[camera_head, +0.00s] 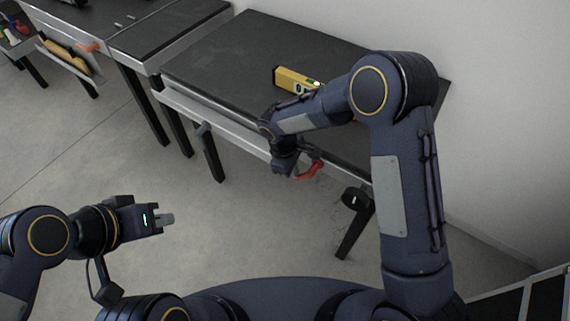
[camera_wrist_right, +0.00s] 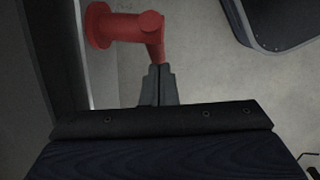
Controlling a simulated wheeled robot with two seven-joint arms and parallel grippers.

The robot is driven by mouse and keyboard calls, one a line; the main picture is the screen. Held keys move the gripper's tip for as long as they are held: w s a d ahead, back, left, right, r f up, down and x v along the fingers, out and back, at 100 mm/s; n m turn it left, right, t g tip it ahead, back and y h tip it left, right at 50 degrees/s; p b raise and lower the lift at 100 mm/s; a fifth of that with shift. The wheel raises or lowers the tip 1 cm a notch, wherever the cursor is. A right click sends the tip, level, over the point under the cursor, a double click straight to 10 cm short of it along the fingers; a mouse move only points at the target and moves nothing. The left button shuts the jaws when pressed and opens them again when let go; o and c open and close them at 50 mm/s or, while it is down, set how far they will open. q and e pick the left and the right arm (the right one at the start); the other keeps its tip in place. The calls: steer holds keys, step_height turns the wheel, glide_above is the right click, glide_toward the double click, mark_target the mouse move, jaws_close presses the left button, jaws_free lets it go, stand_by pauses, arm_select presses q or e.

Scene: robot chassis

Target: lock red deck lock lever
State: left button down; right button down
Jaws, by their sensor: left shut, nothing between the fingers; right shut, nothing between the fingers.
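The red deck lock lever (camera_head: 312,168) is at the front edge of the black-topped table, partly hidden by my right arm in the head view. In the right wrist view the red lever (camera_wrist_right: 125,27) has a round hub at the left and an arm that reaches right and bends down. My right gripper (camera_wrist_right: 158,72) is shut and empty, its fingertips at or very near the lever's bent end; I cannot tell whether they touch. My left gripper (camera_head: 168,218) is shut and empty, over the floor at the lower left, away from the table.
A yellow level-like tool (camera_head: 297,80) lies on the black table (camera_head: 235,50). A second black table (camera_head: 165,35) stands to its left, with an orange-handled item (camera_head: 88,47) nearby. Black table legs stand below the front edge. The floor at centre left is clear.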

steer(key=shift+s+d+f+b, duration=0.1)
steer(key=shift+d+f+b, duration=0.1)
steer(key=shift+f+b, duration=0.3)
steer(key=shift+s+d+f+b, duration=0.25)
steer(key=shift+f+b, duration=0.35)
steer(key=shift+b, duration=0.25)
stand_by(1.1)
steer(key=v, duration=0.7)
steer(key=shift+r, duration=0.35)
